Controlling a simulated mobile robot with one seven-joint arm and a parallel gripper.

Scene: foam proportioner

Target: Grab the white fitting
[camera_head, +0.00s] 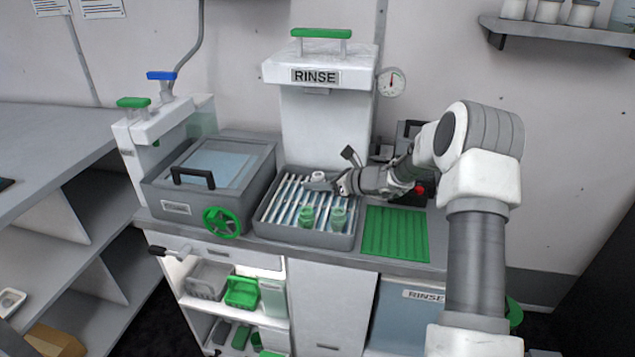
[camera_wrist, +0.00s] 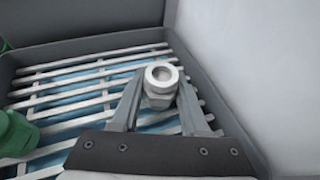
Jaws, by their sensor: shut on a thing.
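The white fitting (camera_wrist: 161,84) is a small ring-topped piece with a hex-like body. In the wrist view it sits between the two fingers of my gripper (camera_wrist: 160,100), which is shut on it. Slatted bars of the rinse tray lie below it. In the head view the white fitting (camera_head: 318,177) shows over the back part of the grey rinse tray (camera_head: 340,242). My gripper (camera_head: 322,184) reaches it from the right. I cannot tell whether the fitting still touches the slats.
A green ribbed mat (camera_head: 395,233) lies right of the tray. A grey lidded basin (camera_head: 215,175) stands left. The RINSE tower (camera_head: 322,120) rises behind.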

